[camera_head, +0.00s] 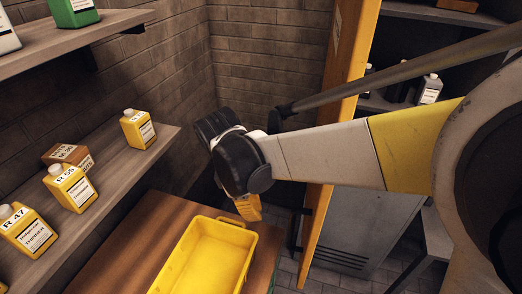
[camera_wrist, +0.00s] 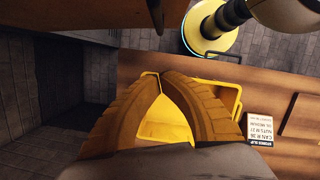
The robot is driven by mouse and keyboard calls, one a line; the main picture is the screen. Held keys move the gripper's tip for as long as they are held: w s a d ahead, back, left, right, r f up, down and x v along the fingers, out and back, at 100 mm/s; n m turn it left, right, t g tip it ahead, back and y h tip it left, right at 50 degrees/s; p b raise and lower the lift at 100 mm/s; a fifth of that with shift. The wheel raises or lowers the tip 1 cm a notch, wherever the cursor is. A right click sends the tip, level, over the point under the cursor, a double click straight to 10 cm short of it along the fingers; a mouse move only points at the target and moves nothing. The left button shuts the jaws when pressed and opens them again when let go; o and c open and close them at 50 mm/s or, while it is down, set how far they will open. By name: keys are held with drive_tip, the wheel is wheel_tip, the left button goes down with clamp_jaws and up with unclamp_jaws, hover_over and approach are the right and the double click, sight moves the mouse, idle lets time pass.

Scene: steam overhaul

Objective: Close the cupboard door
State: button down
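The cupboard door (camera_head: 347,75) is a tall yellow-orange panel in the head view, standing open and seen at a steep angle. Its lower part is partly hidden behind my arm. The dark cupboard interior with shelves (camera_head: 385,104) shows to its right. My gripper (camera_head: 248,208) is left of the door, above the far end of the wooden bench, apart from the door and pointing down. In the wrist view my gripper's ribbed fingers (camera_wrist: 160,74) meet at their tips, with nothing visible held between them. The door is not clearly identifiable in the wrist view.
A yellow tray (camera_head: 236,223) sits on the wooden bench (camera_head: 172,218) just below my gripper. A wall shelf (camera_head: 115,165) with yellow bottles is at left. A labelled box (camera_wrist: 261,131) lies beside the tray. A grey cabinet (camera_head: 365,222) stands beyond the door's lower part.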

drive_tip(key=d+f+b, duration=0.1)
drive_tip(key=d+f, duration=0.5)
drive_tip(key=f, duration=0.2)
drive_tip(key=shift+s+f+b, duration=0.15)
drive_tip(key=shift+s+b, duration=0.1)
drive_tip(key=shift+b, duration=0.05)
drive_tip(key=shift+d, duration=0.15)
